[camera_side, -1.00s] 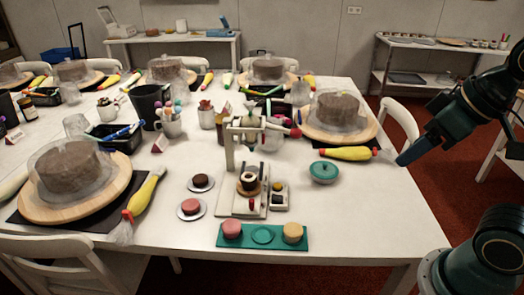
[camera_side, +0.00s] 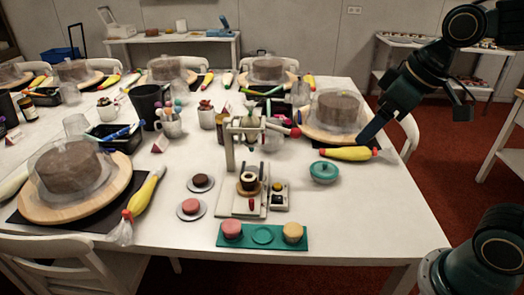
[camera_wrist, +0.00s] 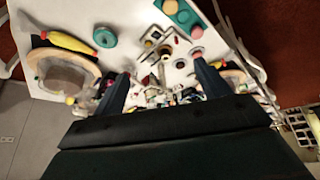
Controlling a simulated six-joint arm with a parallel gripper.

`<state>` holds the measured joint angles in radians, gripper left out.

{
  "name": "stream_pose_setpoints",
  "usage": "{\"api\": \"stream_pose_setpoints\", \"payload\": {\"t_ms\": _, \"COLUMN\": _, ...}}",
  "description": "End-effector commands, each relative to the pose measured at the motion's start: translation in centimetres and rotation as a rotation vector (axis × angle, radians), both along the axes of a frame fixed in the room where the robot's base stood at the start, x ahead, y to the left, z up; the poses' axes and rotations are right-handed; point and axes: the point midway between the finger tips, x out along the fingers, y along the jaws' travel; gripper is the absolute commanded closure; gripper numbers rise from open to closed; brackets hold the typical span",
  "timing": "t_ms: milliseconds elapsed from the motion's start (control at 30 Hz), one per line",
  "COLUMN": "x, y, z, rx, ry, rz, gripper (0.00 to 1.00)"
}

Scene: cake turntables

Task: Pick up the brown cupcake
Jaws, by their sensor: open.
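The brown cupcake (camera_side: 200,180) is a small dark round cake on a pale saucer (camera_side: 208,187), left of the press-like stand. It also shows small in the wrist view (camera_wrist: 196,52), near one finger. My gripper (camera_side: 412,130) is open and empty, high at the right above the table's right edge and far from the cupcake. In the wrist view its two dark fingers stand wide apart (camera_wrist: 161,70).
A white stand (camera_side: 232,160) rises right of the cupcake. A pink cake (camera_side: 190,206) sits in front. A teal tray (camera_side: 263,236) holds pink and yellow cakes around an empty round recess.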

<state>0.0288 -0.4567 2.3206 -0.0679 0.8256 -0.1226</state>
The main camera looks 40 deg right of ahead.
Motion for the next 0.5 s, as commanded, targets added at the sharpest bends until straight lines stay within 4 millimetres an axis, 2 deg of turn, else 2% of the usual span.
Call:
{"api": "stream_pose_setpoints", "payload": {"t_ms": 33, "x": 1.2, "y": 0.0, "z": -0.1, "rx": -0.004, "ry": 0.009, "rz": 0.016, "gripper": 0.25}}
{"api": "stream_pose_setpoints", "payload": {"t_ms": 267, "x": 6.5, "y": 0.1, "z": -0.8, "rx": -0.015, "ry": 0.028, "rz": 0.103, "gripper": 0.25}}
{"api": "stream_pose_setpoints", "payload": {"t_ms": 500, "x": 12.0, "y": 0.1, "z": -2.6, "rx": -0.021, "ry": 0.045, "rz": 0.191, "gripper": 0.25}}
